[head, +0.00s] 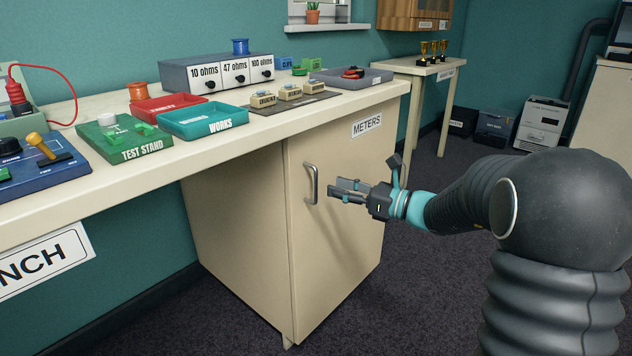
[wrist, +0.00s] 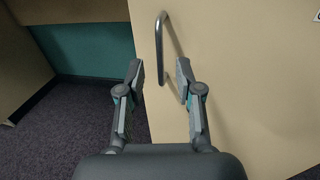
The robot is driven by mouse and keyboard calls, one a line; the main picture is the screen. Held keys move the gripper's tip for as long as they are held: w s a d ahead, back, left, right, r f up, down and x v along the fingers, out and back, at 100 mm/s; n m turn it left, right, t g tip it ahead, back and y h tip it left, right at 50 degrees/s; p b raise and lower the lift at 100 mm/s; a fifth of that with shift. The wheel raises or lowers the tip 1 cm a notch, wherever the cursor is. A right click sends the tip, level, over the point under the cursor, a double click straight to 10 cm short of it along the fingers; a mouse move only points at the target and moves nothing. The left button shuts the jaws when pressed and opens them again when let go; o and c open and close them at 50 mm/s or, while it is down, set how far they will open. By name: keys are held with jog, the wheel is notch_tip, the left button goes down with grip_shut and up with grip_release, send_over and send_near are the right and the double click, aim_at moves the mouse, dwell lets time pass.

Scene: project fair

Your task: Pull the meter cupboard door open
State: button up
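A grey metal bar handle (head: 311,184) stands upright near the door's left edge. The handle also shows in the wrist view (wrist: 173,45), ahead of my gripper and between the lines of its fingers. My gripper (head: 338,190) is open and empty, just right of the handle in the head view. In the wrist view its fingertips (wrist: 160,72) are spread apart. I cannot tell whether either finger touches the handle.
The bench top (head: 290,118) overhangs the cupboard and carries trays, a test stand (head: 125,140) and a resistor box (head: 218,73). A side table (head: 420,66) with trophies stands behind. Dark carpet (head: 400,300) is clear in front of the door.

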aim_at(316, 199)
jog(key=x, duration=0.6)
jog(key=shift+w+a, duration=0.2)
jog(key=shift+a, duration=0.2)
jog(key=shift+c, duration=0.2)
grip_shut()
